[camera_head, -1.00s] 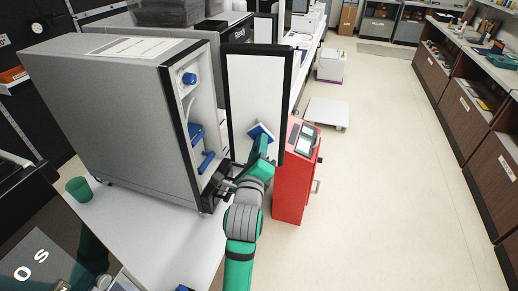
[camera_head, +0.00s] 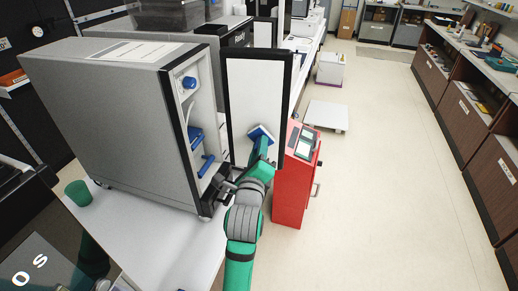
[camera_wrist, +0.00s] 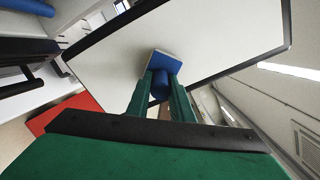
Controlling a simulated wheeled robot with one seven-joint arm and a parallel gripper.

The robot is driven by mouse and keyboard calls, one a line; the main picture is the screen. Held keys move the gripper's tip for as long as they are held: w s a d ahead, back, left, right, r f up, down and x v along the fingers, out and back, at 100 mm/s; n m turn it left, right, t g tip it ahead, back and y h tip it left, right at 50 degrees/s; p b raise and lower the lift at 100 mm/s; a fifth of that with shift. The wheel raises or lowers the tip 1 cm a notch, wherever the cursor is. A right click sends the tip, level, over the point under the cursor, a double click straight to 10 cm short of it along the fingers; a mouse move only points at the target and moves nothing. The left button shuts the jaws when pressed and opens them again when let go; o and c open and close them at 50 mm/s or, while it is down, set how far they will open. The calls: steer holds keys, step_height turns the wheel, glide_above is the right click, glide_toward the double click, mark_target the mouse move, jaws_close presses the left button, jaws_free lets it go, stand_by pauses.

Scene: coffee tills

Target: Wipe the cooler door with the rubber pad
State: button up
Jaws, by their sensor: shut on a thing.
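The cooler door (camera_head: 253,85) stands swung open from the grey cooler (camera_head: 105,115), its white inner panel facing me inside a black frame. In the wrist view the door panel (camera_wrist: 215,40) fills the upper middle. The rubber pad (camera_head: 261,132) is a blue block with a pale face, tilted against or very near the lower middle of the panel. My gripper (camera_head: 262,148) is shut on the pad's blue grip. In the wrist view the pad (camera_wrist: 163,64) sits between the green fingers of my gripper (camera_wrist: 160,92). I cannot tell whether the pad's face touches the panel.
A green cup (camera_head: 78,193) stands on the white counter (camera_head: 150,235) left of my arm. Blue handles (camera_head: 204,165) show inside the cooler. The floor (camera_head: 400,190) to the right is clear.

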steer(key=shift+w+d, duration=0.1)
steer(key=shift+w, duration=0.6)
stand_by(0.3)
steer(key=shift+w+a, duration=0.15)
steer(key=shift+a, duration=0.9)
steer(key=shift+w+a, duration=0.15)
steer(key=shift+a, duration=0.85)
steer(key=shift+d, duration=0.15)
steer(key=shift+d, duration=1)
steer(key=shift+s+d, duration=0.1)
steer(key=shift+s, duration=0.1)
